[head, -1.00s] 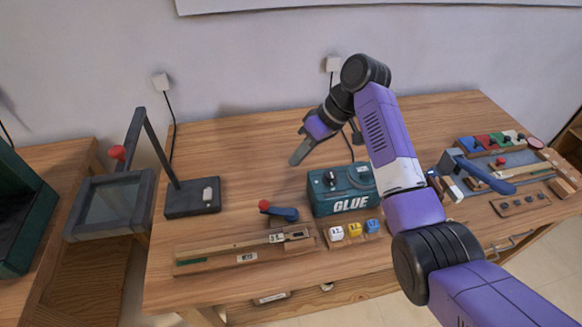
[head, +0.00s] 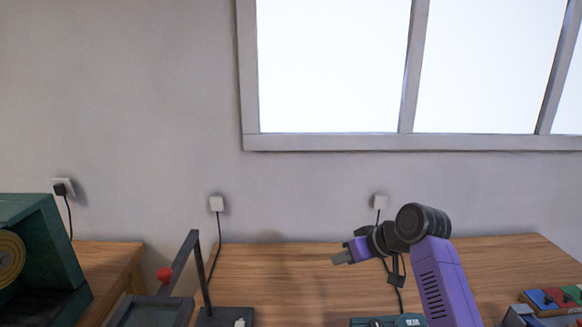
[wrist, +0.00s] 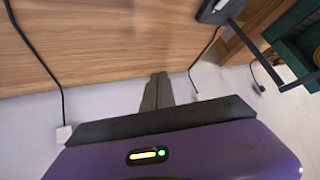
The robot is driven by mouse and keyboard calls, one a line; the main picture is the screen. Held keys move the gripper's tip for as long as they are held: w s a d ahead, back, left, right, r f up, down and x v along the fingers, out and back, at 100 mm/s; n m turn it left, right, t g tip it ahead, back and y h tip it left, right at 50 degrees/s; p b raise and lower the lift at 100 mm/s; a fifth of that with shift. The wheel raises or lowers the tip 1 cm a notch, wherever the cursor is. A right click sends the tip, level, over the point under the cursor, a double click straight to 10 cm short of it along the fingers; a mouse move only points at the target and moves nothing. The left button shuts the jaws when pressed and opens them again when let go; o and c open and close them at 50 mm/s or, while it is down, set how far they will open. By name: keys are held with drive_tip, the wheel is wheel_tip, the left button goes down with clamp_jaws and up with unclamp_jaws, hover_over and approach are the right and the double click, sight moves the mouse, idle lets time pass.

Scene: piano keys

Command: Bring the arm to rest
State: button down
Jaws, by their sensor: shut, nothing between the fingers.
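My gripper (head: 341,258) shows in the head view above the back part of the wooden workbench (head: 270,271), pointing left. Its fingers are together with nothing between them. In the wrist view my gripper (wrist: 158,80) has its closed dark fingers against the pale wall and the bench edge. My purple and black arm rises from the lower right of the head view. The gripper touches nothing that I can see.
A dark stand with a red knob (head: 164,274) is left of my gripper. A teal glue box (head: 388,321) shows at the bottom edge. A green machine (head: 38,255) stands far left. Colored blocks (head: 553,297) lie at right. Cords hang from wall sockets; a window (head: 400,70) is above.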

drive_tip(key=s+d+f+m+t+h, duration=0.3)
drive_tip(key=s+f+t, duration=0.15)
drive_tip(key=s, duration=0.55)
drive_tip(key=s+d+f+m+t+h, duration=0.25)
drive_tip(key=s+t, duration=0.35)
drive_tip(key=s, duration=0.4)
drive_tip(key=s+d+r+g, duration=0.1)
drive_tip(key=s+g, duration=0.1)
drive_tip(key=s, duration=3.5)
drive_tip(key=shift+d+r, duration=0.25)
drive_tip(key=shift+d, duration=0.05)
